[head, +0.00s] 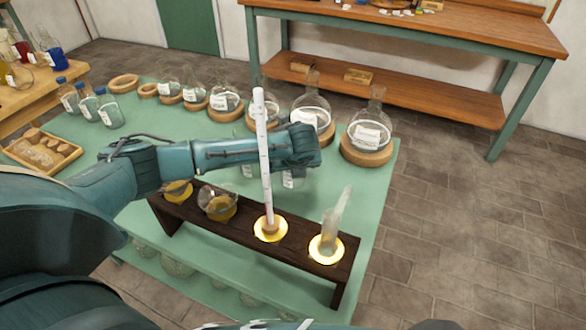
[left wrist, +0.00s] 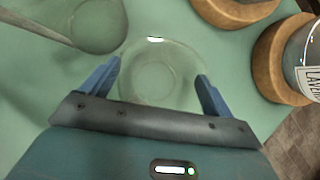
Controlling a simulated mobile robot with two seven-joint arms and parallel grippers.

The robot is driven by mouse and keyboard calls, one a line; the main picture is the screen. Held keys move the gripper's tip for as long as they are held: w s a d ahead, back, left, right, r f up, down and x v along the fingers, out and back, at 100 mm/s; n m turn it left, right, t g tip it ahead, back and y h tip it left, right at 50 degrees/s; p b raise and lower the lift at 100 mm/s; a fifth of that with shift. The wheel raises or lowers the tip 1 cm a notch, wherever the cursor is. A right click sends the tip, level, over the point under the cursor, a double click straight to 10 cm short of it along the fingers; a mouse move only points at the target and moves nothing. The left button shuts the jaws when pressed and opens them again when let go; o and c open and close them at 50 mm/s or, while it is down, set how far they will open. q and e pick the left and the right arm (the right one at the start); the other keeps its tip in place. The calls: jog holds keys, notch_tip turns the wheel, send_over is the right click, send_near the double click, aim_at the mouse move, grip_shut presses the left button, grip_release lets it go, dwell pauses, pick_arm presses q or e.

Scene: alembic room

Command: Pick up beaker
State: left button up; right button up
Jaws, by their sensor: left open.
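My left gripper (head: 306,146) reaches across the green table from the left in the head view. In the left wrist view the gripper (left wrist: 157,74) is open, with its two blue fingers on either side of a clear round glass vessel, likely the beaker (left wrist: 160,52). The glass looks empty and seen from above; I cannot tell whether the fingers touch it. In the head view clear glassware (head: 292,179) shows partly below my forearm, mostly hidden by it. My right gripper is not in view.
A dark wooden rack (head: 193,203) with lit round holes stands in front, holding a tall white graduated rod (head: 264,150) and a tilted glass tube (head: 337,218). Round flasks on cork rings, including a large flask (head: 370,125), line the table's back. Another glass (left wrist: 98,28) stands close by.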

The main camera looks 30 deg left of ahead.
pick_arm(q)
jog(key=c, duration=1.1)
jog(key=shift+r, duration=0.1)
